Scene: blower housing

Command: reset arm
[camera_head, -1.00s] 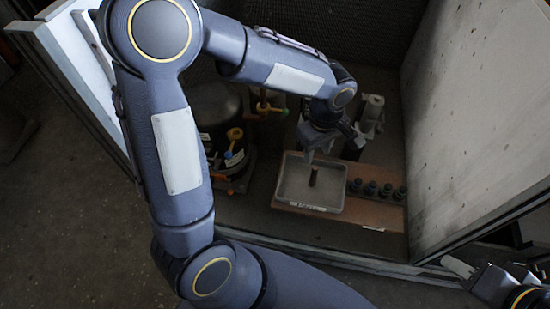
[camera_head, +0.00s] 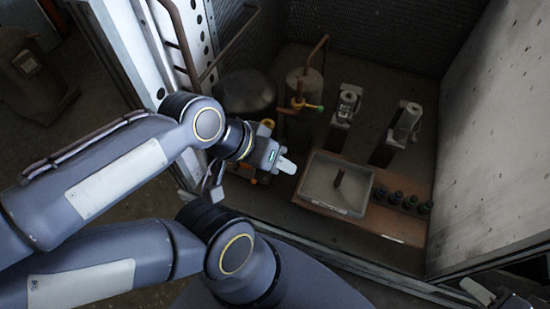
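My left arm comes in from the left and is folded back. Its gripper (camera_head: 285,166) is in front of the housing opening, left of the grey tray (camera_head: 318,199). Its pale fingers point right and nothing shows between them, but their gap cannot be made out. A small dark brown cylinder (camera_head: 338,179) stands upright in the tray, apart from the gripper. My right gripper (camera_head: 482,292) shows only in part at the bottom right corner, with a pale fingertip. Whether it is open cannot be told.
The tray sits on a brown board (camera_head: 384,222) beside several dark round pegs (camera_head: 411,202). Two fixtures with pale cylinders (camera_head: 348,103) (camera_head: 407,122) stand behind. A dark round vessel (camera_head: 246,92) and piping (camera_head: 300,105) are at the left. A pale wall (camera_head: 495,150) closes the right.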

